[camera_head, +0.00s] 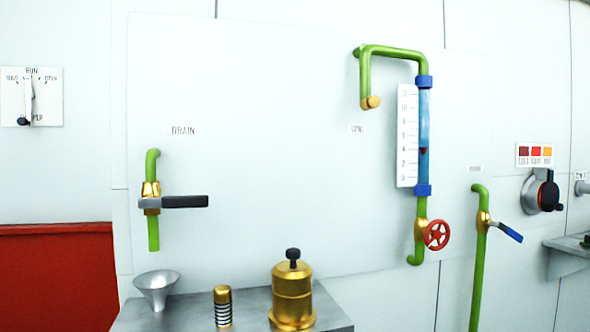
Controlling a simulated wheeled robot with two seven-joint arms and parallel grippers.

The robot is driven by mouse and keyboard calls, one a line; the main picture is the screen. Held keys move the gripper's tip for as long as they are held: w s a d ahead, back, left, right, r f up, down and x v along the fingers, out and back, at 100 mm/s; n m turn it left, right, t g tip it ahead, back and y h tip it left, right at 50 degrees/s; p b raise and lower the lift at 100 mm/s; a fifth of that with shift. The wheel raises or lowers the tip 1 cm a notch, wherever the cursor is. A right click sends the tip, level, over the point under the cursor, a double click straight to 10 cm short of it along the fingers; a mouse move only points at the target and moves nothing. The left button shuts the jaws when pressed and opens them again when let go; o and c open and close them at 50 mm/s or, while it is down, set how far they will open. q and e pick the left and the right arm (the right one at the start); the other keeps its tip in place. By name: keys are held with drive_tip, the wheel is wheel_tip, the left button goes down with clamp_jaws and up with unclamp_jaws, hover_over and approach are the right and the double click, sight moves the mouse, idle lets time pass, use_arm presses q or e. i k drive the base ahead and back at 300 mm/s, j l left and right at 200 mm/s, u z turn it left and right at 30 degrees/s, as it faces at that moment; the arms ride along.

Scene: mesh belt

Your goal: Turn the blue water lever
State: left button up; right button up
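The blue water lever (508,232) is on the right side of the head view. It sticks out from a brass valve on a green vertical pipe (478,275) and slopes down to the right. Its arm near the valve is metallic and its grip is blue. A small label (475,168) sits above this pipe, too small to read. Neither my left nor my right gripper is in view.
A red handwheel (437,235) and sight glass (423,140) stand left of the lever. A black-and-red knob (547,193) and a grey shelf (570,246) are to its right. A drain valve with a black lever (185,202) is further left. A grey bench (240,318) holds a funnel and brass parts.

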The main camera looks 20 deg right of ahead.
sight(508, 230)
drive_tip(key=z, duration=1.8)
drive_tip(key=i+l, duration=0.35)
drive_tip(key=l, duration=0.15)
drive_tip(key=u, duration=0.05)
